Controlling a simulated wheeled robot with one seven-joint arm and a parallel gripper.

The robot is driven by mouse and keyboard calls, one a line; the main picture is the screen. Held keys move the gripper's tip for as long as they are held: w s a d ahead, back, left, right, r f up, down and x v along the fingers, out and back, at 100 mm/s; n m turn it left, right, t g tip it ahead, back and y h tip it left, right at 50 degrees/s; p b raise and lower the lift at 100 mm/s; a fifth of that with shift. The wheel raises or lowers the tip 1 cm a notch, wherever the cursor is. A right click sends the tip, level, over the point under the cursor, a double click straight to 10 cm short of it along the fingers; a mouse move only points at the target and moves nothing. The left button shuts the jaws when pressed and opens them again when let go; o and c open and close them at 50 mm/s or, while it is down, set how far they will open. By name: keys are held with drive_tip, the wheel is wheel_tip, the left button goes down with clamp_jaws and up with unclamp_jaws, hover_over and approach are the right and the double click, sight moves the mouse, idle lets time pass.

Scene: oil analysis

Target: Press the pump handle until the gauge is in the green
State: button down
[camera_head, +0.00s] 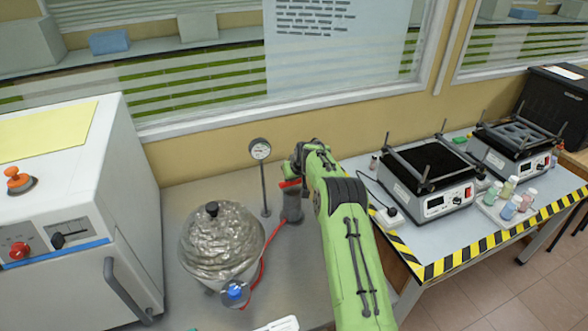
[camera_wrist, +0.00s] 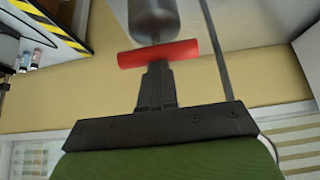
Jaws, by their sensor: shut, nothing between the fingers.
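The pump (camera_head: 292,205) is a dark grey cylinder standing on the bench, with a red bar handle (camera_head: 289,184) at its top. The round white gauge (camera_head: 260,149) stands on a thin post to its left; its needle and coloured zones are too small to read. My gripper (camera_wrist: 157,72) is shut and empty, its tips at the middle of the red handle (camera_wrist: 158,53) in the wrist view. I cannot tell whether they touch it. The grey pump body (camera_wrist: 153,18) shows beyond the handle. In the head view my arm hides most of the gripper.
A foil-wrapped vessel (camera_head: 222,240) with a red hose stands left of the pump. A white cabinet (camera_head: 130,200) is further left. Right, a striped-edge table (camera_head: 440,245) holds shaker devices (camera_head: 425,180) and small bottles. A window and wall are behind.

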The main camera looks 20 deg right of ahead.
drive_tip(key=b+v, duration=0.2)
drive_tip(key=v, duration=1.3)
drive_tip(key=shift+s+r, duration=0.2)
drive_tip(key=shift+r, duration=0.1)
